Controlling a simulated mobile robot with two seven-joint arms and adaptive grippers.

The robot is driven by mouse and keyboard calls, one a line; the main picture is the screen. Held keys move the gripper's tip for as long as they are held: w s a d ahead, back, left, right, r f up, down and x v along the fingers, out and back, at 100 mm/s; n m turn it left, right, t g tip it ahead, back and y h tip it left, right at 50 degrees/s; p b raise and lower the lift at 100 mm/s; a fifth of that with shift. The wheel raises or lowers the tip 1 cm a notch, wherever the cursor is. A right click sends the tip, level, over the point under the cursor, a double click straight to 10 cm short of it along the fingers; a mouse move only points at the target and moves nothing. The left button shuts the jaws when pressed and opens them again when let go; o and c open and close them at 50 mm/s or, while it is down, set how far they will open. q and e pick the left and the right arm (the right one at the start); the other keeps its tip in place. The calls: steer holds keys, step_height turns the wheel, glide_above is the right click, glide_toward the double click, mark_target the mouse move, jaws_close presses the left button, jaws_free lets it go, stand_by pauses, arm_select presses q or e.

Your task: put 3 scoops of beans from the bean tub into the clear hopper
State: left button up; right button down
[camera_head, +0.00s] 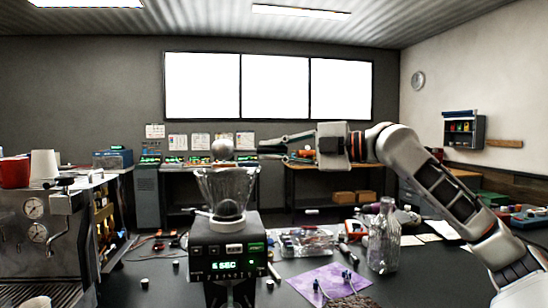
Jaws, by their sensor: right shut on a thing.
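The clear hopper (246,186) is a flared transparent funnel on top of a dark grinder (205,240). A dark mass shows low inside it, probably beans. My right gripper (270,147) reaches in from the right at the hopper's upper right, shut on a scoop. The scoop's round grey bowl (222,148) is above the hopper's mouth, apart from the rim. I cannot see what is in the bowl. A patch of brown beans (350,301) shows at the bottom edge; the tub around it is mostly cut off. My left gripper is not in view.
An espresso machine (60,240) with a red cup (15,172) and white cups on top stands at the left. A clear bottle (384,240) stands right of the grinder. A purple cloth (325,279) and several tools lie on the dark table.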

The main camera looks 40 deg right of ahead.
steer(key=n, duration=0.1)
steer(key=r+n, duration=0.1)
steer(key=n, duration=0.1)
steer(key=r+n, duration=0.1)
steer(key=shift+s+a+p, duration=0.2)
steer(key=shift+a+p, duration=0.1)
steer(key=shift+p, duration=0.1)
steer(key=s+a+r+n+t+p, duration=0.1)
steer(key=s+a+r+n+p, duration=0.1)
steer(key=n, duration=1)
step_height(320, 180, up, 3)
steer(key=shift+a+r+n+p, duration=0.1)
steer(key=shift+a+n+p, duration=0.3)
steer(key=shift+a+p, duration=0.5)
steer(key=shift+a, duration=0.1)
